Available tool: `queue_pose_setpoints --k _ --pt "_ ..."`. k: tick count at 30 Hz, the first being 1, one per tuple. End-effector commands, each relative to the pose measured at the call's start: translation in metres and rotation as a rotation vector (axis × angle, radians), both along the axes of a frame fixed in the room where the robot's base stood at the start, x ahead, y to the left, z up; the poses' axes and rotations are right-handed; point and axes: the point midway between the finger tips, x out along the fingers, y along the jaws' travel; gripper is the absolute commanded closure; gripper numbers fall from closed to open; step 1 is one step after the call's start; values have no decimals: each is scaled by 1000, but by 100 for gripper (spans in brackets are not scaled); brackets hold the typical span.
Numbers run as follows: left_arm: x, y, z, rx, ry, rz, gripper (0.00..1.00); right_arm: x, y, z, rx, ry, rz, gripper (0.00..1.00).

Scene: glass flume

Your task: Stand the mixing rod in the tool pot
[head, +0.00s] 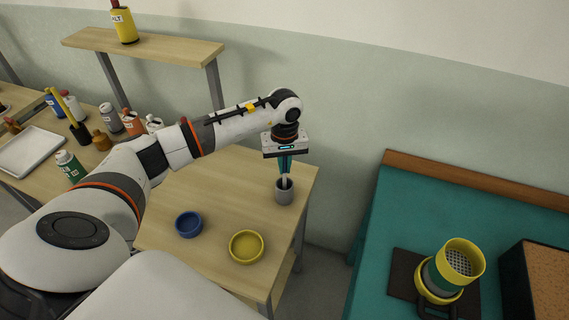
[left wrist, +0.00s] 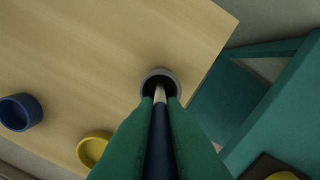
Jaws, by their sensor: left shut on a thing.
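My left gripper (head: 285,170) is above the right part of the wooden table, pointing down. Its green fingers (left wrist: 160,125) are shut on the mixing rod (left wrist: 158,140), which looks dark blue between them with a pale lower end. The pale end also shows in the head view (head: 286,180), at the mouth of the grey tool pot (head: 284,197). In the left wrist view the pale end overlaps the dark opening of the pot (left wrist: 147,78). The rod looks near upright. How deep its tip is in the pot is hidden. My right gripper is not in view.
A blue bowl (head: 188,225) and a yellow dish (head: 246,259) stand on the table (head: 215,200) left of the pot. Bottles and a white tray (head: 32,150) are at the far left, below a shelf (head: 150,47). A teal bench (head: 450,215) is at right.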

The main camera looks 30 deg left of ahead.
Motion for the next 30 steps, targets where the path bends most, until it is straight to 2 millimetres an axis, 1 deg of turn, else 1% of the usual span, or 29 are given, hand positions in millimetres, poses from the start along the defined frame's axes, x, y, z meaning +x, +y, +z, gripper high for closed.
queue_pose_setpoints --k 7,8,12,20,23,26,30 --pt "0 0 0 0 0 0 100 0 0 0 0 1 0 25" --pt "0 0 0 0 0 0 89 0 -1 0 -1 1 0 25" --pt "0 0 0 0 0 0 66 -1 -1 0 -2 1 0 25" --pt "0 0 0 0 0 0 65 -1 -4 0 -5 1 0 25" --pt "1 0 4 1 -2 0 65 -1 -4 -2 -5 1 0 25" --pt "1 0 15 0 -4 0 65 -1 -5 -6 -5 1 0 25" --pt "2 0 42 1 -6 0 65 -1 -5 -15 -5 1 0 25"
